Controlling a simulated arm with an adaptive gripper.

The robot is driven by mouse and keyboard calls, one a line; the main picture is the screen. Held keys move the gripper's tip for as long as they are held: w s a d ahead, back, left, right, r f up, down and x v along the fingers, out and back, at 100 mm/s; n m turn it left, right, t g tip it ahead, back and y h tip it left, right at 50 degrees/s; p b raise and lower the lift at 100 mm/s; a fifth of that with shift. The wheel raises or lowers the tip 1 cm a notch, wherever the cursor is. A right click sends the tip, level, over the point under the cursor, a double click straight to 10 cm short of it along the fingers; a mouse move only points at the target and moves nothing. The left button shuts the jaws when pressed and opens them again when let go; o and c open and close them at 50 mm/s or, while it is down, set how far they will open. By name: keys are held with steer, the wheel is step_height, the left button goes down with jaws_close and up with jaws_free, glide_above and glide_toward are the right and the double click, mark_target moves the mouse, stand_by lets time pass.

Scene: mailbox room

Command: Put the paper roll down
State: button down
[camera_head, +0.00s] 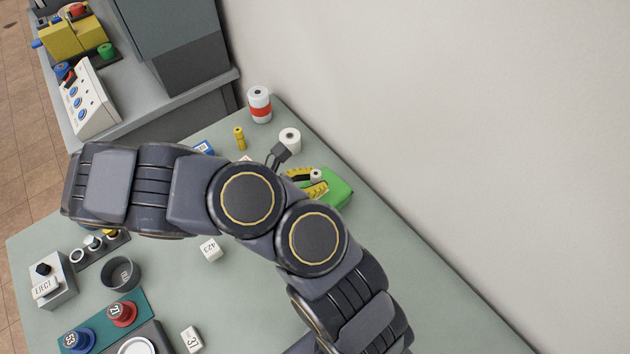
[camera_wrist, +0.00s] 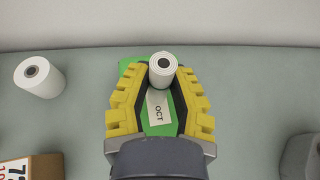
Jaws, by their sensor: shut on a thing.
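A small white paper roll (camera_wrist: 161,72) with a dark core is between the yellow fingertips of my gripper (camera_wrist: 162,80), which is shut on it. The head view also shows the roll (camera_head: 316,174) and my gripper (camera_head: 308,181), partly hidden by my arm. A green object (camera_head: 341,191) lies under the gripper and also shows in the wrist view (camera_wrist: 130,70). A white piece marked OCT (camera_wrist: 158,107) shows between the fingers. I cannot tell whether the roll touches the green object.
Another white roll (camera_head: 290,139) stands nearby, left of my gripper in the wrist view (camera_wrist: 40,77). A red-and-white cylinder (camera_head: 259,104) and yellow piece (camera_head: 240,138) stand farther back. A box with numbers (camera_wrist: 32,167) and a grey object (camera_wrist: 300,157) flank the gripper. The wall is close behind.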

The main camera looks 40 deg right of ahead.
steer(key=shift+f, duration=0.45)
steer(key=c, duration=1)
jaws_free()
steer(key=v, duration=1.2)
steer(key=s+d+r+m+g+y, duration=0.3)
steer(key=s+r+m+y, duration=0.35)
steer(key=r+m, duration=0.4)
steer(key=s+a+r+m+t+y, duration=0.3)
steer(key=s+a+r+m+y, duration=0.3)
steer(key=s, duration=0.5)
steer(key=shift+s+a+r+y, duration=0.2)
steer(key=shift+a+r+y, duration=0.2)
steer(key=shift+r+y, duration=0.05)
